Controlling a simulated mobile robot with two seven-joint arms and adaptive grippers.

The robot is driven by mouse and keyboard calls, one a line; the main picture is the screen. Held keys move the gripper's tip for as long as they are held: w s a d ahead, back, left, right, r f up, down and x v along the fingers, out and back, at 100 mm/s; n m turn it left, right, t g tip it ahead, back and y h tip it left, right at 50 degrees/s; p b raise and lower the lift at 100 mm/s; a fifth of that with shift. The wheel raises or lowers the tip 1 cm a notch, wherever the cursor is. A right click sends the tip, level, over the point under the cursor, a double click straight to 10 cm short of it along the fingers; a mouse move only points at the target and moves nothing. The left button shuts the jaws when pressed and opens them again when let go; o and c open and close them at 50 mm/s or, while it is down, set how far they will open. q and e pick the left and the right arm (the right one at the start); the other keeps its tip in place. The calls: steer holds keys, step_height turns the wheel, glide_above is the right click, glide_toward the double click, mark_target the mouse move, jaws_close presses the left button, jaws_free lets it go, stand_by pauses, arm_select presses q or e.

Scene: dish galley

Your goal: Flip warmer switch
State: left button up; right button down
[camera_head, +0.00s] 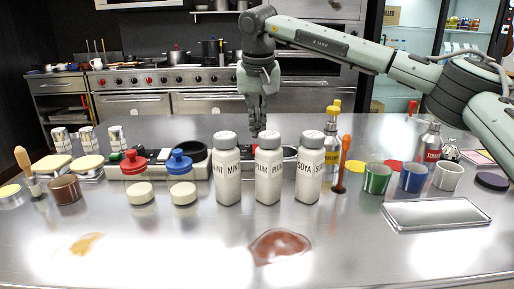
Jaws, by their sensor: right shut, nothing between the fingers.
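My right gripper (257,130) hangs fingers down, shut and empty, just behind and above the white bottles labelled MINT (226,180), PLUM (268,182) and SOYA (309,180). A low metal unit with dark parts (203,168), which looks like the warmer, stands behind the bottles and is partly hidden by them. My left gripper is not in view.
An orange-handled tool (343,160), coloured cups (377,178) and a metal tray (436,213) are right. Brown (280,246) and yellowish (87,244) spills mark the front counter.

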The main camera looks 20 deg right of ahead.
stand_by(0.5)
steer(key=shift+f+b, duration=0.4)
steer(key=shift+f, duration=0.6)
stand_by(0.4)
steer(key=shift+r+p, duration=1)
steer(key=shift+r, duration=2.55)
